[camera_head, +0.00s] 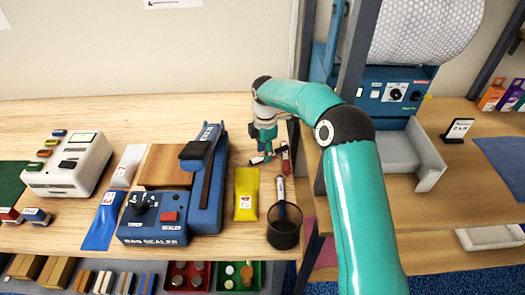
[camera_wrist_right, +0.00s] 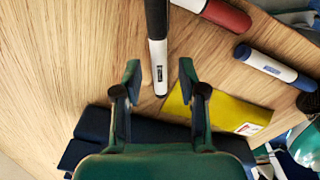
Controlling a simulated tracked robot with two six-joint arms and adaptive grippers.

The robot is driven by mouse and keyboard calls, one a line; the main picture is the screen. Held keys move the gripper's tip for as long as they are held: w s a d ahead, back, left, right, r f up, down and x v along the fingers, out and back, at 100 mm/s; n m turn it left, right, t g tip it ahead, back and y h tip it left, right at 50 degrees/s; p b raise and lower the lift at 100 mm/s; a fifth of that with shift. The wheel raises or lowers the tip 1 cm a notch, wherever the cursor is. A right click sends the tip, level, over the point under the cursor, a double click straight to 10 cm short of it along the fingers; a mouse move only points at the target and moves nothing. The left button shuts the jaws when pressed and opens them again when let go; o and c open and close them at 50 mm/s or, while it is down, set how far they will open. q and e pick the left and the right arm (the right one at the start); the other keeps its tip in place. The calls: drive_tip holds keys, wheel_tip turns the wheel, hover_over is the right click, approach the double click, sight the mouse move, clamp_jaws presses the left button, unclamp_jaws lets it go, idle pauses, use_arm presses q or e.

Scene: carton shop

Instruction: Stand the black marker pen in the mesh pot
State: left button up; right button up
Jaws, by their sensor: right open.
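The black marker pen (camera_head: 257,159) lies on the wooden table, partly hidden by my right gripper (camera_head: 264,147) in the head view. In the right wrist view, the black marker (camera_wrist_right: 157,40) has a black part at the top and a white part whose end reaches between the open fingertips of my right gripper (camera_wrist_right: 160,76). The fingers look clear of it on both sides. My left gripper is not in view.
A red marker (camera_head: 285,160) lies right beside the black one. A yellow packet (camera_head: 246,194) lies left of the pot. The blue bag sealer (camera_head: 205,185) stands further left. A shelf post (camera_head: 306,150) and a second bench with a machine (camera_head: 385,90) are at the right.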

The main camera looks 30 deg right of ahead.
wheel_tip(320, 180, up, 13)
drive_tip(key=shift+s+f, duration=0.15)
drive_tip(key=shift+f, duration=0.05)
idle(0.3)
idle(0.3)
